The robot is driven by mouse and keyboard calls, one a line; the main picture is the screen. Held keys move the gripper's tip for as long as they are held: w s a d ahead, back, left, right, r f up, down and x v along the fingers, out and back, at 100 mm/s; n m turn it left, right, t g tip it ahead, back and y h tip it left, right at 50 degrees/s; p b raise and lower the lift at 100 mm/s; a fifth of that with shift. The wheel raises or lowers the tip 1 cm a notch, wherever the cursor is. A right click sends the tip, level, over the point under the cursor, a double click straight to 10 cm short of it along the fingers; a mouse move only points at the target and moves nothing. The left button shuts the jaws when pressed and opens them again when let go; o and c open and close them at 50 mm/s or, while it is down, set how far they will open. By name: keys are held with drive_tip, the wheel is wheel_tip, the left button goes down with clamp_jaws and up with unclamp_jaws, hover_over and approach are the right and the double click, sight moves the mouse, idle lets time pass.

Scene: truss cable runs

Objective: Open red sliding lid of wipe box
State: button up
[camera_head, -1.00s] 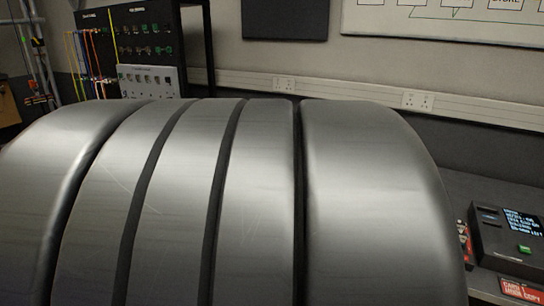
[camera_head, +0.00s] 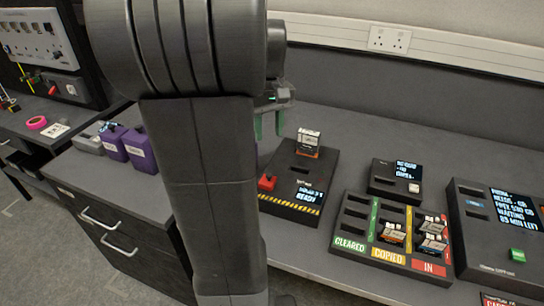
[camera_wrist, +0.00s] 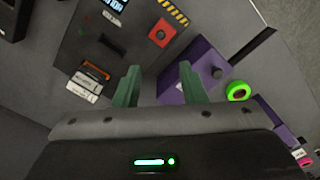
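I cannot make out a red sliding lid or a wipe box in either view. My gripper (camera_head: 268,126) has two green fingers held apart with nothing between them. It hangs above the bench, partly behind my arm in the head view. In the wrist view my gripper (camera_wrist: 160,84) has a purple box (camera_wrist: 202,62) with a dark knob behind its right finger. Two purple boxes with white labels (camera_head: 139,150) stand at the left end of the bench. A low grey box (camera_head: 88,143) is beside them. My arm hides the middle of the bench.
A black device (camera_head: 290,208) with a red button stands right of my arm. A sorting tray (camera_head: 345,243), a small display unit (camera_head: 390,180) and a larger console (camera_head: 475,235) stand further right. A pink ring (camera_head: 37,123) lies far left. The bench behind the devices looks clear.

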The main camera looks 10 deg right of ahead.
sight(269, 175)
wheel_tip(269, 175, down, 14)
drive_tip(key=shift+s+r+b, duration=0.1)
drive_tip(key=shift+r+b, duration=0.1)
drive_tip(key=shift+b, duration=0.4)
clamp_jaws()
